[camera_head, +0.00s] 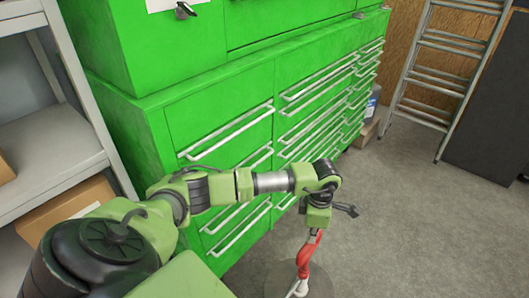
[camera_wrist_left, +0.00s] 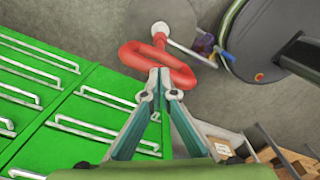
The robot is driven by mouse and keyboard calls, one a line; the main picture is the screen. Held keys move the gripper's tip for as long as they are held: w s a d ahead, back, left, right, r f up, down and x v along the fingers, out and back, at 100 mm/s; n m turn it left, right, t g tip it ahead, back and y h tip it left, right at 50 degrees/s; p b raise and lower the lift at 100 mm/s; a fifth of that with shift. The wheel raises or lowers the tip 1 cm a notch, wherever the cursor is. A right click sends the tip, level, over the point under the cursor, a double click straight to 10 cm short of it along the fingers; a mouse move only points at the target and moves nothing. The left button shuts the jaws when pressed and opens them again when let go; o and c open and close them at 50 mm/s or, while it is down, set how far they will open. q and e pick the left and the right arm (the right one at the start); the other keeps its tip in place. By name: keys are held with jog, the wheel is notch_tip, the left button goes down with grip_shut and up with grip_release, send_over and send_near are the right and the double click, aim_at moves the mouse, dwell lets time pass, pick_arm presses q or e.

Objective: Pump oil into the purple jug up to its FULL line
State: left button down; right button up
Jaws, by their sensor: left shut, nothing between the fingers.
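A red looped handle (camera_wrist_left: 140,50), apparently of the oil pump, shows in the left wrist view, with a white end over a round grey disc (camera_wrist_left: 180,14). The red part also shows at the bottom of the head view (camera_head: 307,256). My left gripper (camera_wrist_left: 160,76) is shut and empty. Its fingertips overlap the lower part of the red loop in the picture; I cannot tell whether they touch it. A small purple thing (camera_wrist_left: 204,43), perhaps the jug, lies beyond to the right, partly hidden. No FULL line or oil level is readable. My right gripper is not in view.
A green drawer cabinet (camera_head: 220,100) with white handles stands close beside my left arm. A grey shelf (camera_head: 50,150) stands at the left. A ladder (camera_head: 440,70) leans at the back right. Grey floor (camera_head: 420,220) is open at the right.

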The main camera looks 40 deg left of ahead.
aim_at(309, 244)
pick_arm(q)
jog(key=shift+s+f+b, duration=0.1)
jog(key=shift+f+b, duration=1.3)
jog(key=shift+f, duration=0.8)
notch_tip(309, 244, up, 6)
jog(key=p, duration=0.3)
jog(key=shift+f+p, duration=0.15)
jog(key=shift+p, duration=0.15)
notch_tip(309, 244, up, 5)
jog(key=p, duration=0.3)
jog(key=shift+r+p, duration=0.4)
jog(key=shift+r, duration=0.15)
